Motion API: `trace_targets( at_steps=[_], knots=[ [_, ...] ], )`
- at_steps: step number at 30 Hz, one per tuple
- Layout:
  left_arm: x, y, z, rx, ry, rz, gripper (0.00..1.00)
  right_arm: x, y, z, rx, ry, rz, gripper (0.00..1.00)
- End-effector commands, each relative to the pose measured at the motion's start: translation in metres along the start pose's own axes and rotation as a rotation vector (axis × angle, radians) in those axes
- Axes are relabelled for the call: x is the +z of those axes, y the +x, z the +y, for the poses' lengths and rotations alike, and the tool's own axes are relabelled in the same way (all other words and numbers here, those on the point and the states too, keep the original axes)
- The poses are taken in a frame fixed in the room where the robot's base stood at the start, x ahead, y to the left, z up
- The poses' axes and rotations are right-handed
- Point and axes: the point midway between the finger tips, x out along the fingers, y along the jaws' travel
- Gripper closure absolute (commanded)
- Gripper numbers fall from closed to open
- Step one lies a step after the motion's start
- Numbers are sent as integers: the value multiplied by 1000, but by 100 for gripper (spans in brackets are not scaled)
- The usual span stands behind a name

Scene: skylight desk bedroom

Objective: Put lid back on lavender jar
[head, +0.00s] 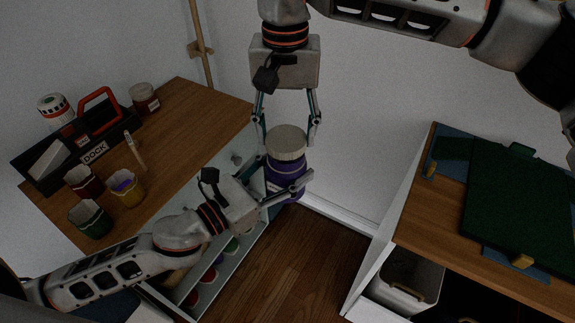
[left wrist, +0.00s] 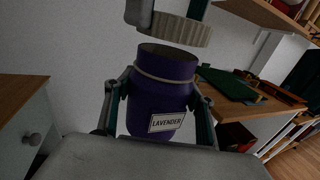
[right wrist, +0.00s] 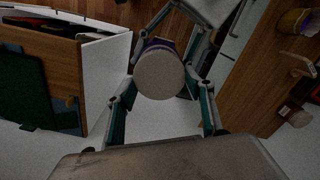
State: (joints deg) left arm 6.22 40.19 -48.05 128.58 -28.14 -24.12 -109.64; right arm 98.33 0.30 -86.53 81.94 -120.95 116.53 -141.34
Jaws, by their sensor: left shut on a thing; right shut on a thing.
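The lavender jar (head: 284,178) is purple, with a white LAVENDER label that shows in the left wrist view (left wrist: 160,105). My left gripper (head: 289,184) is shut around its sides and holds it upright in the air, its mouth open. The cream ribbed lid (head: 287,141) is in my right gripper (head: 287,134), which is shut on its edge from above. In the left wrist view the lid (left wrist: 181,29) hangs a little above the jar's rim, slightly tilted and shifted right, with a gap between. In the right wrist view the lid (right wrist: 159,74) covers most of the jar.
A wooden desk (head: 175,110) on the left holds a dark DOCK caddy (head: 93,152), several cups and a small jar (head: 144,98). An open drawer (head: 195,305) with coloured jars lies below my left arm. On the right is another wooden-topped unit (head: 412,228) with a green board (head: 510,205).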

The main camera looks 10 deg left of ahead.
Motion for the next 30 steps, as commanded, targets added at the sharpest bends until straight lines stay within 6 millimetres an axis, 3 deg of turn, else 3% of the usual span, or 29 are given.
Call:
trace_targets(
  at_steps=[20,30],
  knots=[
    [1,0,0,0,0,-1,84,1,0,0,4,0,1,59],
    [1,0,0,0,0,-1,84,1,14,0,5,0,0,59]
  ],
)
